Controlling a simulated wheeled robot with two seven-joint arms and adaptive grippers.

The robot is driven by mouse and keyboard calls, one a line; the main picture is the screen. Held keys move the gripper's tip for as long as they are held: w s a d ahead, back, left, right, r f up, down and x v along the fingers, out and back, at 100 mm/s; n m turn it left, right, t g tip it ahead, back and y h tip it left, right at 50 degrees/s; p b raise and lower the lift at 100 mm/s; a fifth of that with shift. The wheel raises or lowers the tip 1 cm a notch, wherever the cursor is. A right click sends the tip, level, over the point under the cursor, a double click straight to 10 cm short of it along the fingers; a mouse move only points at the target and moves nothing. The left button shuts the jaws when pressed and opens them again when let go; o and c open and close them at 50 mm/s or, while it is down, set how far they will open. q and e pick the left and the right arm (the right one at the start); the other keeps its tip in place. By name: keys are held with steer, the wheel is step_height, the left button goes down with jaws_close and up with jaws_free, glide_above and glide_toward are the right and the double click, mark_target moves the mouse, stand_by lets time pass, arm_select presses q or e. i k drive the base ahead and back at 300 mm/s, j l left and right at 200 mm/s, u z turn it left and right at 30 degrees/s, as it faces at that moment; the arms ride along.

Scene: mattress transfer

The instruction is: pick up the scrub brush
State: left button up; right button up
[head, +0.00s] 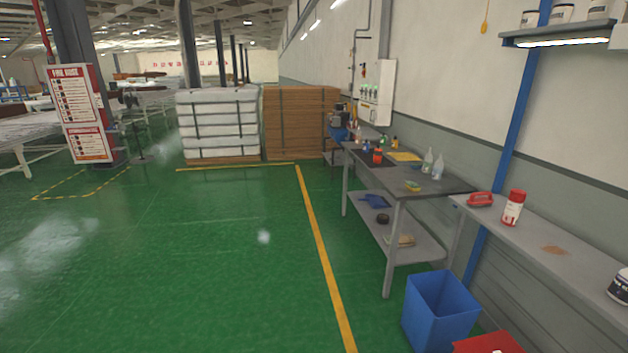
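A red object with an arched, handle-like top, which looks like the scrub brush (480,199), lies at the near left end of a grey bench along the right wall. A red and white canister (513,208) stands just to its right. The brush's bristles are too small to make out. Neither of my grippers shows in the head view.
A dark-topped worktable (450,184) with spray bottles, a sponge (412,186) and a lower shelf stands left of the bench (590,262). A blue bin (440,310) and a red container (488,343) sit on the floor before them. Open green floor lies left.

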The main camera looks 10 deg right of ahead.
mark_target(484, 201)
steer(key=i+z, duration=0.15)
steer(key=i, duration=0.65)
steer(key=i+z, duration=0.25)
steer(key=i, duration=0.15)
steer(key=i+j+z, duration=0.1)
steer(key=i+z, duration=0.45)
steer(key=z, duration=0.2)
steer(key=i+z, duration=0.2)
steer(key=z, duration=0.25)
steer(key=i+j+z, duration=0.2)
steer(key=z, duration=0.2)
steer(key=i+j+z, duration=0.2)
steer(key=z, duration=0.25)
steer(key=i+j+z, duration=0.2)
steer(key=z, duration=0.25)
steer(key=i+j+z, duration=0.2)
steer(key=z, duration=0.25)
steer(key=i+j+z, duration=0.15)
steer(key=j+z, duration=0.15)
steer(key=j, duration=0.15)
steer(key=i, duration=0.05)
